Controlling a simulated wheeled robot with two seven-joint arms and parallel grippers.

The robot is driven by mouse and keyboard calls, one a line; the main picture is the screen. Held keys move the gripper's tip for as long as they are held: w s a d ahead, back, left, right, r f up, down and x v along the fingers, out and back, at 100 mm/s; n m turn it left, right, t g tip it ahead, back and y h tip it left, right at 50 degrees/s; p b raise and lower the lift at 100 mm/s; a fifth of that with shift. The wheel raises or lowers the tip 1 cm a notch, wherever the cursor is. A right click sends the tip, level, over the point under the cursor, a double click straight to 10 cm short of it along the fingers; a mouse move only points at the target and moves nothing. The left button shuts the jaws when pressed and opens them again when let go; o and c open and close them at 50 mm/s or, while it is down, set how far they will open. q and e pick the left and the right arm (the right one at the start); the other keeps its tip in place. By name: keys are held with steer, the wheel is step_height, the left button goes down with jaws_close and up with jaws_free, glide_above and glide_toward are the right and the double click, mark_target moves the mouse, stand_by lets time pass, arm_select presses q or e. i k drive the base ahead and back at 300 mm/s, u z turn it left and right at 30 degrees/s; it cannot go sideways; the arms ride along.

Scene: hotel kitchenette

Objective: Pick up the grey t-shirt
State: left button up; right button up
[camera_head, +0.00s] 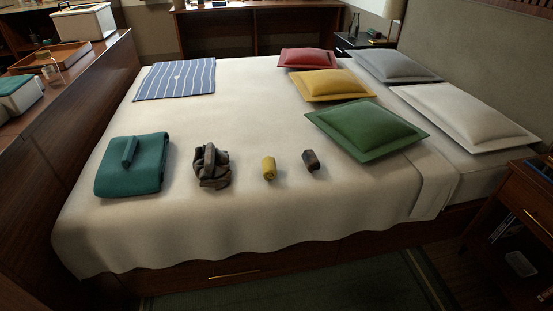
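A crumpled dark grey-brown cloth bundle (211,167) lies on the near half of the bed. It is the closest match to the grey t-shirt, though its folds hide its shape and I cannot be sure what it is. A raised strip of cloth runs over its middle. A folded teal cloth item (146,172) lies apart from it on the left. A small yellow roll (269,168) and a small dark roll (311,160) lie to its right. Neither of my grippers is in view.
The cream bed cover (240,110) is bare around the bundle. A blue striped cloth (175,80) lies at the far left. Red, yellow, green (367,127), grey and white cushions fill the right side. A wooden counter (60,110) borders the left; a nightstand (515,205) stands right.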

mark_target(211, 165)
steer(key=k, duration=0.55)
steer(key=u, duration=0.65)
steer(key=i, duration=1.25)
steer(key=u, duration=0.4)
